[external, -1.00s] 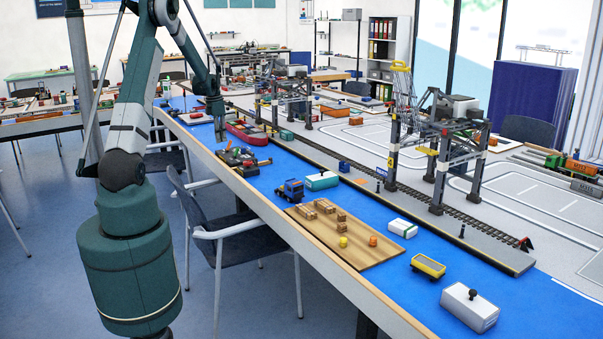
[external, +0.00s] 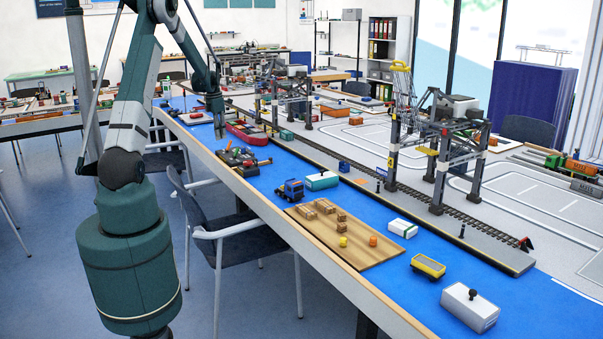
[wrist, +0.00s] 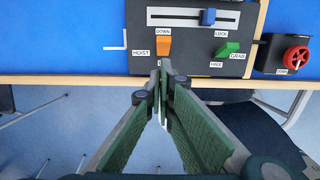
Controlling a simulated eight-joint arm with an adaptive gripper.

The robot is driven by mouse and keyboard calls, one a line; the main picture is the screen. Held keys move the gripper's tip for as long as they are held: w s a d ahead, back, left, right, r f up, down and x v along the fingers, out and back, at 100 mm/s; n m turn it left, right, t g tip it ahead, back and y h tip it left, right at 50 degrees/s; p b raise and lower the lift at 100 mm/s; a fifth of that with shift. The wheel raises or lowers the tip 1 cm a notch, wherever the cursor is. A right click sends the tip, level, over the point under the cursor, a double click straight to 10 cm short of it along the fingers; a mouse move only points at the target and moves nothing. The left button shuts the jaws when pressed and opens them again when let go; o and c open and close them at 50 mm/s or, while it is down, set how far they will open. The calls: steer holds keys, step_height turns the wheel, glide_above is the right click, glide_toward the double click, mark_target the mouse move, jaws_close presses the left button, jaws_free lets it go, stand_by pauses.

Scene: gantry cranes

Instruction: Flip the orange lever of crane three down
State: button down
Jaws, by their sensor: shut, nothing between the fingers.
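In the wrist view, the orange lever (wrist: 163,47) stands on a dark control panel (wrist: 190,65) at the table's edge. A "DOWN" label lies just beyond the lever and a "HOIST" label to its left. I cannot tell which way the lever is tilted. My gripper (wrist: 160,92) is shut and empty, with its fingertips just on the near side of the lever, seemingly apart from it. In the external view, my gripper (external: 219,136) hangs over the far part of the blue table, too small there to show the lever.
The same panel has a blue slider (wrist: 208,17) and a green lever (wrist: 227,50) to the right of the orange one. A red handwheel (wrist: 296,57) sits further right. A chair (external: 240,230) stands by the table. Several gantry cranes, one large (external: 440,140), line the track.

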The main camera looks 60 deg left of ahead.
steer(key=shift+s, duration=0.1)
step_height(320, 180, up, 12)
steer(key=p, duration=0.2)
steer(key=shift+s+f, duration=0.2)
steer(key=shift+s, duration=0.25)
stand_by(0.5)
steer(key=shift+d, duration=0.1)
